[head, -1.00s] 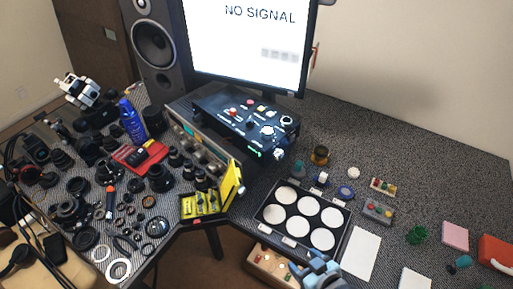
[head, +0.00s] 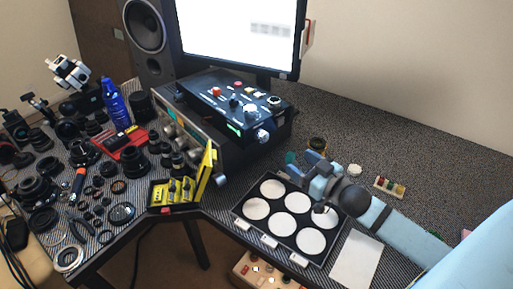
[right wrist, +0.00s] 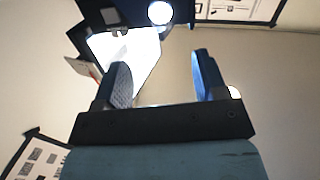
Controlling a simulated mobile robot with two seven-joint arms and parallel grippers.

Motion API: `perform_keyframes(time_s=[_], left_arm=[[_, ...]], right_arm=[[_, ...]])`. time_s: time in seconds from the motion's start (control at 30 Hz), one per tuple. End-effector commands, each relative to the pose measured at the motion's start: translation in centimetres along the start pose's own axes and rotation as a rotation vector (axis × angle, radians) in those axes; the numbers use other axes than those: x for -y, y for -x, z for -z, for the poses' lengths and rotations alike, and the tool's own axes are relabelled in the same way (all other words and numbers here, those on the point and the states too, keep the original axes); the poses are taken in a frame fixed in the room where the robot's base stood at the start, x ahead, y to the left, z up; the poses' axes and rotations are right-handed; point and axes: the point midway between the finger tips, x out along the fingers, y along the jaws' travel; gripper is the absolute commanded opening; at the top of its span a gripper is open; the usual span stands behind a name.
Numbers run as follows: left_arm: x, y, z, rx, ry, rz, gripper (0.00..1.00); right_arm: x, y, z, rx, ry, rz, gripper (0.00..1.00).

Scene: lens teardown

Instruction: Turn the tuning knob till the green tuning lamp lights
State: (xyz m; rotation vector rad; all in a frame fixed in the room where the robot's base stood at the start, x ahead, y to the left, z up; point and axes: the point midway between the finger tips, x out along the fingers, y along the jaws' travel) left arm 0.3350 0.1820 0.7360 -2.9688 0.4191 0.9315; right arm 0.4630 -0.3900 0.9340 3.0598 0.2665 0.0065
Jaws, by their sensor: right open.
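The black control box (head: 212,98) stands below the monitor, with a red button (head: 216,91) and several pale knobs on its sloping top. One knob (head: 250,110) is on the top face and another pale knob (head: 262,135) sticks out at its front right corner. I cannot tell which is the tuning knob. A small green light (head: 233,129) glows on the front edge; I cannot tell if it is the tuning lamp.
A black tray (head: 268,238) with several white discs lies below my right arm. A yellow-edged box (head: 178,207) stands at the desk corner. Lens parts crowd the left desk. The monitor (head: 235,35) stands behind the control box. The desk at the back right is clear.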

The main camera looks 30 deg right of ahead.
Motion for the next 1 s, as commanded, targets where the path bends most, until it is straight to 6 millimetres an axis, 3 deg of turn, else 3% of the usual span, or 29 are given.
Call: perform_keyframes(time_s=[0.27,0.8,1.0], left_arm=[[0.3,-0.1,0.3,-0.007,-0.006,0.002,0.43],[0.4,-0.1,0.0,-0.003,-0.015,0.002,0.43],[0.3,-0.1,0.0,-0.004,-0.009,0.001,0.43]], right_arm=[[-0.1,-2.7,0.3,-0.008,0.002,0.001,0.65],[-0.1,-11.9,0.2,-0.004,0.001,0.0,0.65],[-0.1,-13.5,0.1,-0.002,0.001,0.0,0.65]])
